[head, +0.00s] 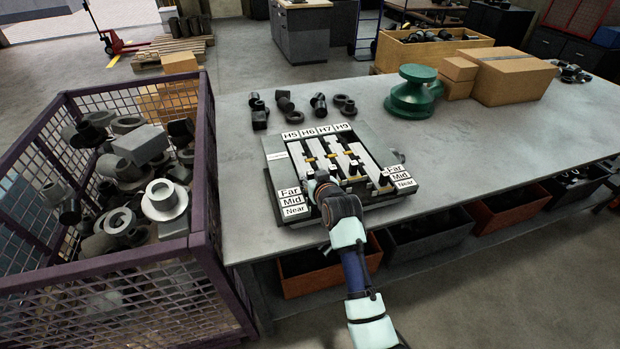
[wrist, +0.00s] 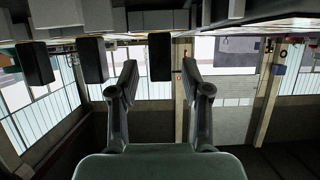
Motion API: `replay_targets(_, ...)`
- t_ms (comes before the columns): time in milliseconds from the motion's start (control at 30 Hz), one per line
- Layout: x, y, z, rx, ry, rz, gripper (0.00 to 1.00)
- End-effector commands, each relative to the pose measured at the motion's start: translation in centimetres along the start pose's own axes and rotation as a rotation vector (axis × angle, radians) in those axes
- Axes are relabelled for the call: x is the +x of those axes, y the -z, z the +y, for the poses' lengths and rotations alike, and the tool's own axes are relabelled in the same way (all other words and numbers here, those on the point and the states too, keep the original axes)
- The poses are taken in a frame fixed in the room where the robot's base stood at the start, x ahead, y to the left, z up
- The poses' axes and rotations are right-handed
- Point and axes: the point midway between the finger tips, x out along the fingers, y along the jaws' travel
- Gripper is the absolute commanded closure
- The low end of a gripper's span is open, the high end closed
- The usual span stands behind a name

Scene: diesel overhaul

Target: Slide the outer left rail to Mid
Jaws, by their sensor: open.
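The rail fixture (head: 275,165) lies on the grey table, with pale rails running from the H5–H9 labels towards me. The outer left rail (head: 298,158) is the leftmost pale bar; its near end is hidden behind my arm, so its stop position cannot be told. Far, Mid and Near labels (head: 291,200) stand at the left front, with another set (head: 400,176) at the right. My gripper is at the fixture's near left edge in the head view. In the wrist view my gripper (wrist: 158,75) is open, with a dark block (wrist: 160,57) showing between its fingers; contact cannot be told.
A purple mesh crate (head: 205,170) of metal parts stands left of the table. Loose dark parts (head: 285,103) lie behind the fixture. A green flanged part (head: 412,92) and cardboard boxes (head: 513,77) stand at the back right. The table right of the fixture is clear.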

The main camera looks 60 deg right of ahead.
Motion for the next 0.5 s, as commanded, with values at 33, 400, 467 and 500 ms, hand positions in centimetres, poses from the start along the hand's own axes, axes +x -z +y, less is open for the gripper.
replay_targets(33,0.8,-0.2,0.0,0.000,0.001,-0.001,0.52)
replay_targets(400,2.2,0.0,-0.1,0.000,0.001,0.000,0.52)
replay_targets(467,2.2,0.0,-0.1,0.000,0.001,0.000,0.55)
replay_targets(500,2.2,0.0,0.0,0.000,0.001,0.000,0.62)
